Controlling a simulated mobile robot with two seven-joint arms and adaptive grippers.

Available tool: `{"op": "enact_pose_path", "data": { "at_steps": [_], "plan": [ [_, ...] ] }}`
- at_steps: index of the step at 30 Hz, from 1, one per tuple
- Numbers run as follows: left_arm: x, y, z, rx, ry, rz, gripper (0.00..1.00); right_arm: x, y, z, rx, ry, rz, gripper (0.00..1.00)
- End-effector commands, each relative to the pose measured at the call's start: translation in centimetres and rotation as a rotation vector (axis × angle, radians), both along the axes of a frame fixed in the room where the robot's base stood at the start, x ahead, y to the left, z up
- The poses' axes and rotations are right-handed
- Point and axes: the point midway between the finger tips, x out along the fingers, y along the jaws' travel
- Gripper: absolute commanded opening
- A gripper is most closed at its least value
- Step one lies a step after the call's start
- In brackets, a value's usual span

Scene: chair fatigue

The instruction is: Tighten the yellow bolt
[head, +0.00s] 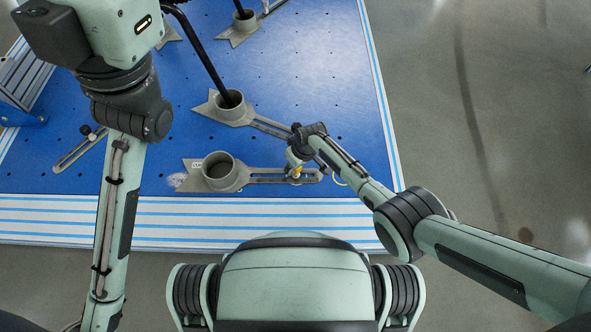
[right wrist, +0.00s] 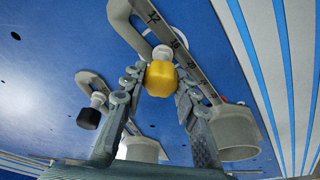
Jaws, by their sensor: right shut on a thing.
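The yellow bolt (head: 297,171) has a knob-like head and sits at the slotted arm (head: 262,181) of the nearest grey fixture. In the right wrist view the yellow head (right wrist: 161,79) is between the fingertips of my right gripper (right wrist: 160,90), with a white collar above it against the slotted plate (right wrist: 178,43). My right gripper (head: 298,162) is shut on the yellow bolt; the arm partly hides it in the head view.
A grey cup (head: 219,171) stands on the same fixture. A second fixture (head: 230,107) behind holds a black leg. A black knob (right wrist: 88,118) on another slotted arm is left of my right gripper. The blue board (head: 320,80) has striped edges.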

Motion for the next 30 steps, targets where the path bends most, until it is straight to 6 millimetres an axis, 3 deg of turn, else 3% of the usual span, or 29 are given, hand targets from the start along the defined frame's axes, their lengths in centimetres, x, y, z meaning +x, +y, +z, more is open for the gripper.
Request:
{"op": "enact_pose_path", "data": {
  "at_steps": [9, 17, 18, 21, 22, 30],
  "plan": [
    [0.0, 0.0, 0.71, 0.0, 0.0, 0.0, 0.24, 0.12, -0.02, 0.05, 0.0, -0.004, -0.311, 0.0],
    [0.0, 0.0, 0.7, 0.0, 0.0, 0.0, 0.24, 0.12, -0.06, 0.0, 0.0, -0.006, -0.331, 0.0],
    [0.0, 0.0, 0.7, 0.0, 0.0, 0.0, 0.24, 0.1, -0.06, 0.0, 0.0, -0.005, -0.331, 0.34],
    [0.0, 0.0, 0.71, 0.0, 0.0, 0.0, 0.24, 0.02, -0.06, -0.04, -0.001, -0.003, -0.33, 0.47],
    [0.0, 0.0, 0.71, 0.0, 0.0, 0.0, 0.24, 0.0, -0.06, -0.05, -0.001, -0.003, -0.33, 0.5],
    [0.0, 0.0, 0.71, 0.0, 0.0, 0.0, 0.24, -0.15, -0.1, -0.15, -0.002, 0.001, -0.325, 0.5]
  ]
}}
